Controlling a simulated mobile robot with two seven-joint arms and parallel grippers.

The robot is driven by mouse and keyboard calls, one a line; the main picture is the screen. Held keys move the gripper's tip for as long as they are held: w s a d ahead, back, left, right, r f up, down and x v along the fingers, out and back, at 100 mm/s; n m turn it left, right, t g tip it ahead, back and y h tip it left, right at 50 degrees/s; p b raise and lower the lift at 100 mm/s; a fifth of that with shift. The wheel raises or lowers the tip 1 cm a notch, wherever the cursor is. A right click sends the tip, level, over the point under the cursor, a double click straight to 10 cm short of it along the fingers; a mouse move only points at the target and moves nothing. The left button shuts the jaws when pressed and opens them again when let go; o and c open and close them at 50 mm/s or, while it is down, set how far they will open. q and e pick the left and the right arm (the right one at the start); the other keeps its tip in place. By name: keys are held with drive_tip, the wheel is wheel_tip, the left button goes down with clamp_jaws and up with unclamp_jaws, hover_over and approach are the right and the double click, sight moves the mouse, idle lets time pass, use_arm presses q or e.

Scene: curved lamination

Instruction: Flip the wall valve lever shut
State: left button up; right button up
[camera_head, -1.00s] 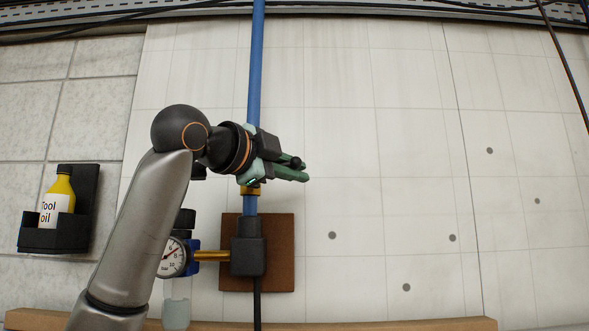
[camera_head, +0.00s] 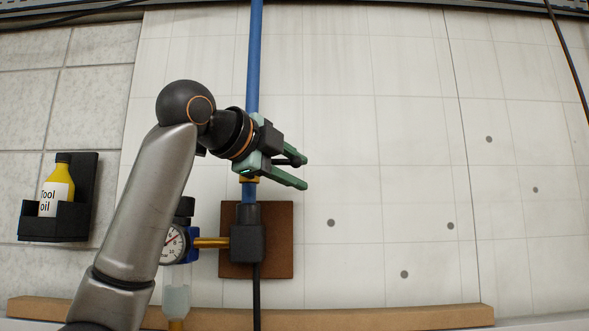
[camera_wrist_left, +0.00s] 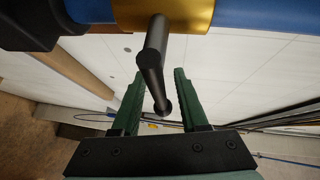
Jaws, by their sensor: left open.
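The valve has a brass body (camera_wrist_left: 165,14) on the blue pipe, with a dark lever (camera_wrist_left: 152,62) sticking out of it in the left wrist view. In the head view the brass part (camera_head: 250,179) is mostly hidden behind my gripper. My left gripper (camera_head: 300,173) is open at the valve, its green fingers pointing right and slightly down. In the left wrist view the lever's rounded end lies between the two fingers (camera_wrist_left: 160,80), with a gap showing on each side. The lever is not clamped. My right gripper is not in view.
Below the valve is a black fitting (camera_head: 247,240) on a brown plate (camera_head: 281,262), with a pressure gauge (camera_head: 172,244) to its left. A yellow tool oil bottle (camera_head: 57,185) sits in a black holder at left.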

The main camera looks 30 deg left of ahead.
use_arm(q)
drive_tip(key=s+a+r+b, duration=0.1)
drive_tip(key=s+r+b, duration=0.1)
drive_tip(key=s, duration=1)
drive_tip(key=shift+s, duration=0.15)
drive_tip(key=shift+a, duration=0.1)
